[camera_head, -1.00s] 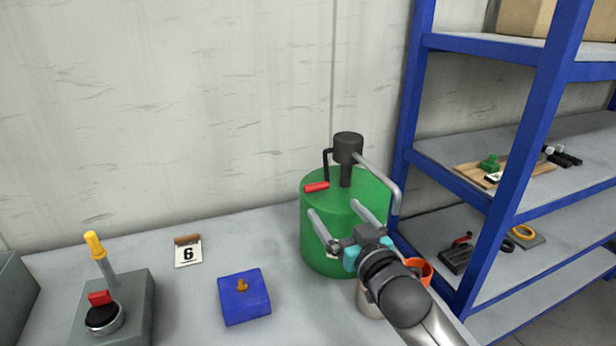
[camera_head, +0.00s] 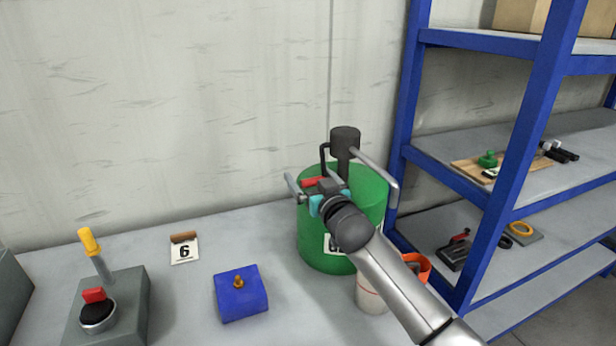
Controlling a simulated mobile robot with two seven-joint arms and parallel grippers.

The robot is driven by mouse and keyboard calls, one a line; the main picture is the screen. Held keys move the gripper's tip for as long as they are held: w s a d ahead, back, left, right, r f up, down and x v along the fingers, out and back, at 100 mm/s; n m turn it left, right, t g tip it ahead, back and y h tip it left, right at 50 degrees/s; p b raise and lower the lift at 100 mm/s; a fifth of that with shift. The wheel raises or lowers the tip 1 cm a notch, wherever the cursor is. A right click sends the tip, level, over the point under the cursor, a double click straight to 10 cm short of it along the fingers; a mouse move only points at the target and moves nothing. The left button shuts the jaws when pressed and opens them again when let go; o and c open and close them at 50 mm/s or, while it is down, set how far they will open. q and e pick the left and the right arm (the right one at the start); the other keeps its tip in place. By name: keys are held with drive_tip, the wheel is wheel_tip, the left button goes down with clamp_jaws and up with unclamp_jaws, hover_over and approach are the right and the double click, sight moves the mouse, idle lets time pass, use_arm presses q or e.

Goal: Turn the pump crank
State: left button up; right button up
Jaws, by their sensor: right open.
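The pump is a dark head (camera_head: 345,141) on a column above a green drum (camera_head: 370,192), with a grey spout bending down on the right. Its black crank arm (camera_head: 324,158) hangs from the head's left side and ends in a red handle (camera_head: 311,182). My right gripper (camera_head: 308,186) is open at the red handle, reaching in from the lower right. One grey finger shows left of the handle; the other is mostly hidden. I cannot tell whether the fingers touch the handle. My left gripper is not in view.
A white cup with an orange rim (camera_head: 417,266) stands below my right arm. A blue block (camera_head: 241,295), a number card (camera_head: 184,250) and a grey box with a yellow-topped lever (camera_head: 90,242) are on the bench (camera_head: 240,222). A blue shelf rack (camera_head: 403,110) stands right.

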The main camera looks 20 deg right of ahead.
drive_tip(key=shift+w, duration=0.45)
drive_tip(key=shift+c, duration=0.4)
clamp_jaws()
